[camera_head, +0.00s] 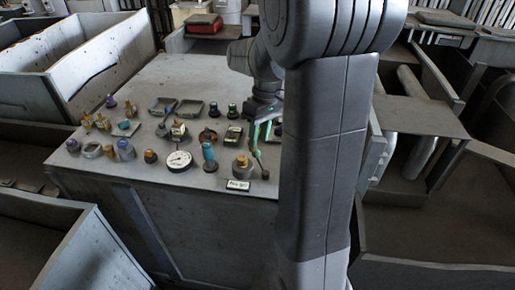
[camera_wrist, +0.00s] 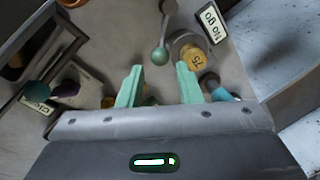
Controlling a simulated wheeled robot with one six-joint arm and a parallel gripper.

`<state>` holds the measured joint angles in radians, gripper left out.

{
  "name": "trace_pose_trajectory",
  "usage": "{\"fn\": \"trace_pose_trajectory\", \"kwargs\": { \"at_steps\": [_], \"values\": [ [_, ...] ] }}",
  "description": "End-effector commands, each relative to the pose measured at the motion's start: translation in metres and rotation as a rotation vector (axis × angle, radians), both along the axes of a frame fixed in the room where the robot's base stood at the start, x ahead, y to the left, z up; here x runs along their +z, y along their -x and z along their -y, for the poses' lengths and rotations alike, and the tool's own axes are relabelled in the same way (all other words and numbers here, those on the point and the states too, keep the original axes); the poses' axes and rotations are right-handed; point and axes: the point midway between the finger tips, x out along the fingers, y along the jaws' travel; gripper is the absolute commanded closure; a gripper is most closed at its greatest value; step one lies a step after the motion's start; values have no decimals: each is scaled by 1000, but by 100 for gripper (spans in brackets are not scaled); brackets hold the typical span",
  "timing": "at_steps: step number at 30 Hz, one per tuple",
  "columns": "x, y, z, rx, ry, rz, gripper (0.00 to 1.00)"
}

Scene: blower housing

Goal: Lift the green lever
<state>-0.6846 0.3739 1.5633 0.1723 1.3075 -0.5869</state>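The green lever is a thin rod with a green ball knob (camera_wrist: 160,56), and its dark foot is at the top of the wrist view. In the head view the lever (camera_head: 256,153) stands near the front right of the bench, tilted. My gripper (camera_wrist: 160,72) is open, with two pale green fingers apart and nothing between them. In the wrist view the knob appears just beyond the fingertips, roughly centred in the gap. In the head view my gripper (camera_head: 262,127) points down above and behind the lever. I cannot tell the exact gap to the knob.
A brass knob on a grey base (camera_wrist: 190,58) stands close beside the lever, near the right finger. A "No go" label (camera_wrist: 212,24) lies by it. A teal-topped part (camera_head: 208,153), a white dial (camera_head: 179,161) and several small fittings crowd the bench (camera_head: 120,187).

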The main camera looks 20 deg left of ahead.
Motion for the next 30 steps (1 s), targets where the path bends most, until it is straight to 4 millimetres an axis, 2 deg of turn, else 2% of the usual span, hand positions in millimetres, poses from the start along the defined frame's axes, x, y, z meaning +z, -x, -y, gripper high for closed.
{"fn": "trace_pose_trajectory", "kwargs": {
  "at_steps": [3, 9, 20, 24, 25, 30],
  "values": [
    [-21, 5, -1, 1, 2, -3, 68],
    [-41, 8, -3, 0, 1, 0, 68],
    [-45, 8, -3, 0, 0, 1, 68],
    [-45, 8, -3, 0, 0, 1, 96],
    [-45, 8, -3, 0, 0, 1, 100],
    [-45, 8, -3, -1, 1, 1, 100]
  ]
}}
